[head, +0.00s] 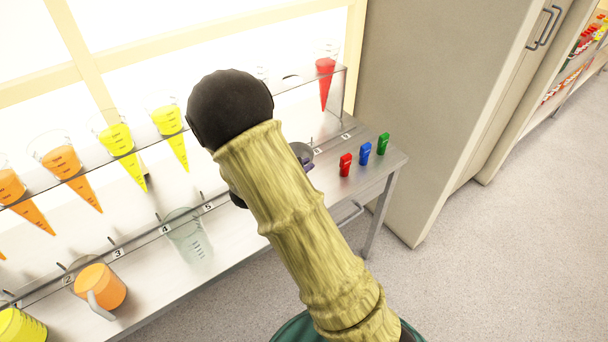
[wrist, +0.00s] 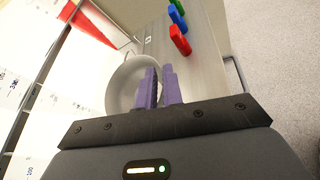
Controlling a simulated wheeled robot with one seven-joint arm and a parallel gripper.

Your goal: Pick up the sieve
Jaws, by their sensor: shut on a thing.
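The sieve (wrist: 122,88) is a pale round bowl in the wrist view, just left of and beyond the purple fingers. My gripper (wrist: 160,76) is shut on it, with a thin part of it between the two fingers. The exact spot of the grip is partly hidden by the fingers. In the head view my arm covers most of the gripper and the sieve, above the right part of the metal table. I cannot tell if the sieve touches the tabletop.
Red (head: 345,165), blue (head: 365,153) and green (head: 383,143) clips stand at the metal table's right end. A clear jug (head: 186,236) and an orange jug (head: 100,285) stand left. Cones of coloured juice hang in the rack behind. A tall cabinet (head: 440,100) stands right.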

